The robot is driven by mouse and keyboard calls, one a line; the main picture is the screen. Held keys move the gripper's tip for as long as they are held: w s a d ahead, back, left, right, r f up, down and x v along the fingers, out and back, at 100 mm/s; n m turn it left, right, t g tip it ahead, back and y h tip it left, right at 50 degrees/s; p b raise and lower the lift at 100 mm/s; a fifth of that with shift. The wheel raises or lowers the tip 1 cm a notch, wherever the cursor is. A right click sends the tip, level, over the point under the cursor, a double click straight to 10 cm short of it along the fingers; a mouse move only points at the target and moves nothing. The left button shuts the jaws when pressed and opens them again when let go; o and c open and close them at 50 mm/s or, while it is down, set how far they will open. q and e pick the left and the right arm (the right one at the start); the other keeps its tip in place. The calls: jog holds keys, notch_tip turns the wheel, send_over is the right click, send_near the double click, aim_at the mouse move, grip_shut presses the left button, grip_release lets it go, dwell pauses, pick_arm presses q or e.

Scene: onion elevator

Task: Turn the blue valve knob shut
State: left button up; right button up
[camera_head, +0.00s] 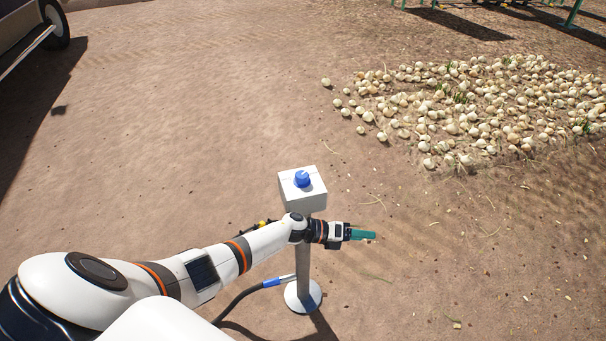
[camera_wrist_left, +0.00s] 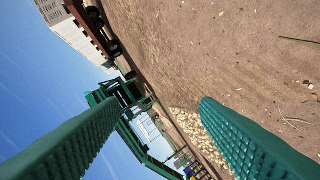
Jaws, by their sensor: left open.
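The blue valve knob (camera_head: 302,179) sits on top of a white box (camera_head: 314,199) on a grey post with a round white base (camera_head: 303,297). My left gripper (camera_head: 370,235) has green fingers and is to the right of the post, nearer to me and lower in the picture than the knob, not touching it. My left forearm crosses in front of the post. In the left wrist view the two green fingers (camera_wrist_left: 160,130) are wide apart with nothing between them. The knob does not show in that view. My right gripper is in neither view.
A large spread of onions (camera_head: 480,110) lies on the dirt at the right. A dark hose (camera_head: 240,297) with a blue section runs to the post. A wheeled vehicle (camera_head: 52,22) stands at the upper left. A green machine (camera_wrist_left: 125,100) shows in the left wrist view. Bare ground is left of the post.

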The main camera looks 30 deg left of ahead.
pick_arm(q)
notch_tip(320, 180, up, 6)
jog(key=w+m+g, duration=0.3)
jog(key=m, duration=0.5)
notch_tip(320, 180, up, 17)
jog(key=m+g+y+b, duration=0.1)
jog(key=m+g+y, duration=0.5)
jog(key=m+y, duration=0.8)
send_over(302, 174)
jog(key=m+h, duration=0.3)
notch_tip(302, 174, down, 11)
jog(key=shift+p, duration=0.55)
jog(key=c, duration=1)
